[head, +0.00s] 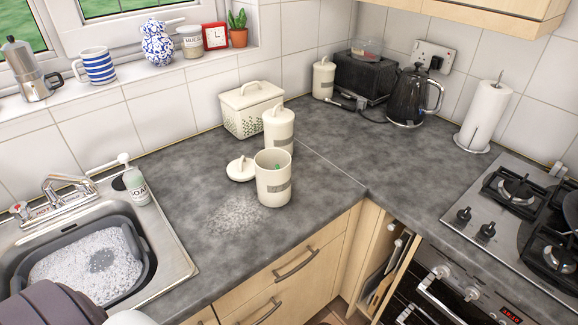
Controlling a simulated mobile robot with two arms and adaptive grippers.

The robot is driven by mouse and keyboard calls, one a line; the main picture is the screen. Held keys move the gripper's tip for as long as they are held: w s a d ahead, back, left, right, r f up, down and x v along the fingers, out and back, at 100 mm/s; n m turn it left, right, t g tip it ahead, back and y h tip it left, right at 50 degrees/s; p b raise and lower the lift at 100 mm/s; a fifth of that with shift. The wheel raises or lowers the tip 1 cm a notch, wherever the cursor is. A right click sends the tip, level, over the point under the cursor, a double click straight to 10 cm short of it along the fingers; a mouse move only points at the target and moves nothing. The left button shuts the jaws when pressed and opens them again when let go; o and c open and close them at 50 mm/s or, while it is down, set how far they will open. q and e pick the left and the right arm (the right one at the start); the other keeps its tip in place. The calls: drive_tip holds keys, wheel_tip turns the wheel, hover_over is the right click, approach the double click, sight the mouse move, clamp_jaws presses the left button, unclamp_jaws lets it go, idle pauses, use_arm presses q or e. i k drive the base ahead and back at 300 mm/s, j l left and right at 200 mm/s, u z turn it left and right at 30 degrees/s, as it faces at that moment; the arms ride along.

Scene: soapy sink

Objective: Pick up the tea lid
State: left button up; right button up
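A round cream lid with a small knob (240,168) lies on the grey worktop, knob up. It is just left of an open cream canister (273,188), which stands upright with a grey label and something small and green inside. The label is too small to read. I take the loose lid to be the tea lid. A second cream canister (279,135) stands behind with its lid on. A third lidded canister (323,82) stands in the far corner.
A cream bread bin (251,112) stands behind the lid. The sink, with a grey soapy basin (138,242) and a soap bottle (136,186), is at left. A pale powdery patch (235,214) lies in front of the lid. The kettle (411,98) and hob (490,222) are at right.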

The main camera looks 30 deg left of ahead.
sight(242, 169)
drive_tip(key=u, duration=1.25)
